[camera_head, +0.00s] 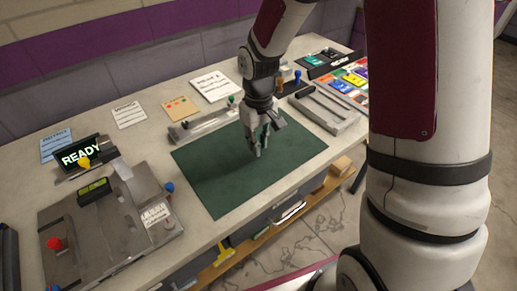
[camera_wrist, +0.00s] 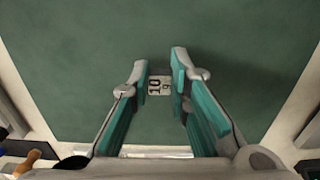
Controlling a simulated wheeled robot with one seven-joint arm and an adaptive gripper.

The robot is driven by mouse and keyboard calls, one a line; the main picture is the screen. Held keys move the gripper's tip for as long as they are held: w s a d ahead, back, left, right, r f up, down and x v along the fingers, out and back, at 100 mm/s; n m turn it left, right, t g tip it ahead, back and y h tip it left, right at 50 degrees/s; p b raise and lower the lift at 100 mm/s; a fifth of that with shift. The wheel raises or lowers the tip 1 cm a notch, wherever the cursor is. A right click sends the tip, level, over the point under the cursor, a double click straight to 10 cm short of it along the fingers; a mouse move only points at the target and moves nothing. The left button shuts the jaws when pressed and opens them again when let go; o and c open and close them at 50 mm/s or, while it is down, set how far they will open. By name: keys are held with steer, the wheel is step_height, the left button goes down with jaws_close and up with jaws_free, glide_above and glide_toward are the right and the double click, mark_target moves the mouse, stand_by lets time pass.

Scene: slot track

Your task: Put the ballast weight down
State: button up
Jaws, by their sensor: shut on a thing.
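The ballast weight (camera_wrist: 159,86), a small pale block marked "10 g", sits between the teal-padded fingers of my gripper (camera_wrist: 162,78) in the wrist view. The gripper is shut on it. In the head view my gripper (camera_head: 258,152) points down over the green mat (camera_head: 215,190). The weight cannot be made out there, hidden by the fingers or too small. The mat also fills most of the wrist view (camera_wrist: 80,50). The fingertips are low over the mat; I cannot tell whether the weight touches it.
A grey slotted rail (camera_head: 205,124) lies behind the mat, and another grey fixture (camera_head: 325,108) is at its right. A machine with a "READY" display (camera_head: 80,155) and a red knob (camera_head: 54,243) stands at left. Bare mat surrounds the gripper.

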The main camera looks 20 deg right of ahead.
steer(key=shift+f, duration=1.45)
steer(key=shift+f, duration=0.2)
steer(key=o, duration=0.7)
steer(key=shift+r, duration=0.1)
